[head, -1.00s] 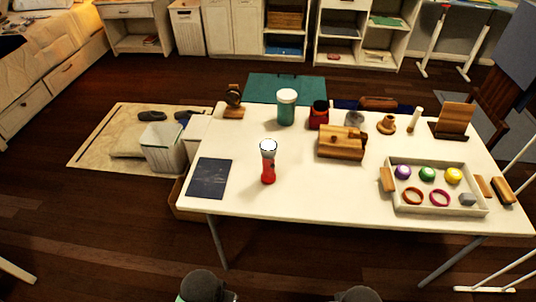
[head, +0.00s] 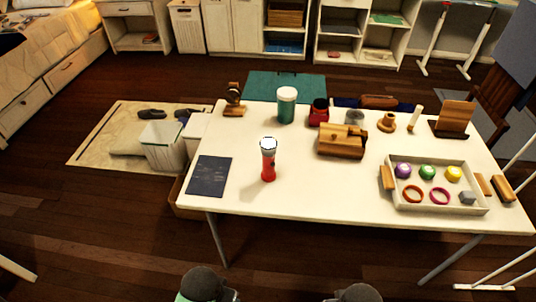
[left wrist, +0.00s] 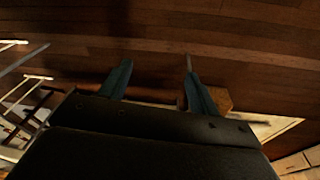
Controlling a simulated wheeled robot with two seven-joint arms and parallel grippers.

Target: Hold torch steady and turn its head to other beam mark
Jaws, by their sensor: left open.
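The torch (head: 268,160) stands upright on the white table, left of the table's middle. It has a red body and a grey-white head (head: 268,145) on top. The beam marks are too small to make out. My left gripper (left wrist: 157,70) shows in the left wrist view with its two teal fingers apart and nothing between them, the floor behind. In the head view only the tops of my arms show at the bottom edge, far from the torch. My right gripper is not in view.
The white table (head: 300,190) is clear around the torch. A dark blue booklet (head: 209,176) lies to its left. A teal jar (head: 287,105), a red container (head: 319,112) and a wooden box (head: 342,140) stand behind it. A tray (head: 440,208) with balls and rings is at right.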

